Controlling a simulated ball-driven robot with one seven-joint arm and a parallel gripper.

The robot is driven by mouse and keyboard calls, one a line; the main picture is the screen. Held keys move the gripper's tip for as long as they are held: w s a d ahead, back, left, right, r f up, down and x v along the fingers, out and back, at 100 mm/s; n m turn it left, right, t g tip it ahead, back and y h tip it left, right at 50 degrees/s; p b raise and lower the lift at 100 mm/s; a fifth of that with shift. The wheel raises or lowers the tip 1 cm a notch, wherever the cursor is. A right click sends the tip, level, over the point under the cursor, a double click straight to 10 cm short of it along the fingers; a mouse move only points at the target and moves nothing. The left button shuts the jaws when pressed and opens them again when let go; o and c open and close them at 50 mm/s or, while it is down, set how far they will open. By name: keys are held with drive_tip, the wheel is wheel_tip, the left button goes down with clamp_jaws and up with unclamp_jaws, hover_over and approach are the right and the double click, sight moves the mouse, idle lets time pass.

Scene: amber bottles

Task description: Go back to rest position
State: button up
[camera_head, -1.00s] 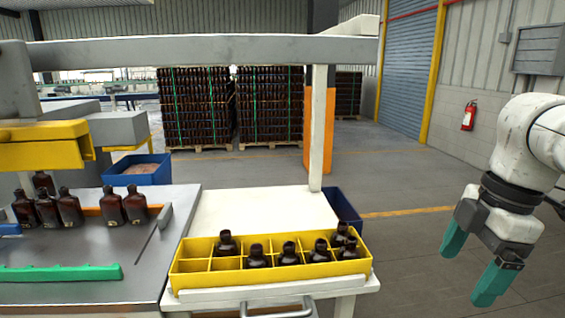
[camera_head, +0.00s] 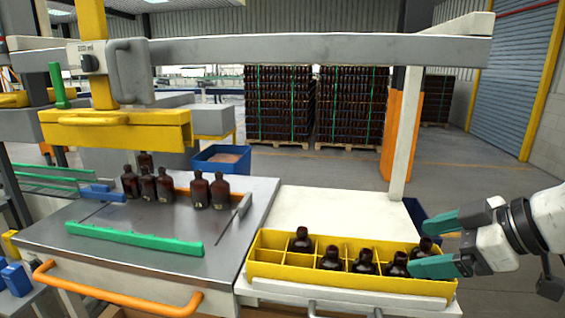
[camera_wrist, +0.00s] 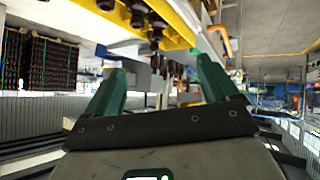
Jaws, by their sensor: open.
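My gripper (camera_head: 422,247) is at the right of the head view, its two green fingers apart and pointing left. It overlaps the right end of the yellow crate (camera_head: 330,278) in the picture. A dark bottle (camera_head: 427,244) in the crate shows in the gap between the fingers in that view; I cannot tell the depth between them. In the wrist view my gripper (camera_wrist: 157,80) is open, with no bottle held. The yellow crate (camera_wrist: 90,8) shows beyond the fingers there, with dark bottles. Several bottles stand in the crate, and some of its left cells are empty.
Several amber bottles (camera_head: 164,186) stand on the grey metal table (camera_head: 150,226) at left, behind a green rail (camera_head: 135,240). A grey overhead beam (camera_head: 300,50) and white post (camera_head: 405,140) frame the station. Open floor lies behind at right.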

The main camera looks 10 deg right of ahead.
drive_tip(key=s+a+f+m, duration=0.2)
drive_tip(key=f+m, duration=0.1)
drive_tip(key=f, duration=0.5)
drive_tip(key=s+a+f+m+g+h, duration=0.1)
drive_tip(key=s+a+f+m, duration=0.1)
drive_tip(key=f, duration=0.5)
drive_tip(key=s+a+f+m, duration=0.1)
drive_tip(key=a+f+m, duration=0.15)
drive_tip(key=f, duration=0.55)
drive_tip(key=s+d+f+m+g+h, duration=0.1)
drive_tip(key=s+d+f+g+h, duration=0.1)
drive_tip(key=s+f, duration=0.6)
drive_tip(key=s+d+f+m+g+h, duration=0.2)
drive_tip(key=s+f, duration=0.7)
drive_tip(key=s, duration=0.6)
drive_tip(key=d+g+h, duration=0.1)
drive_tip(key=d+g, duration=0.1)
drive_tip(key=shift+s+d, duration=0.35)
drive_tip(key=shift+s, duration=0.05)
drive_tip(key=shift+m, duration=0.25)
drive_tip(key=shift+c, duration=0.2)
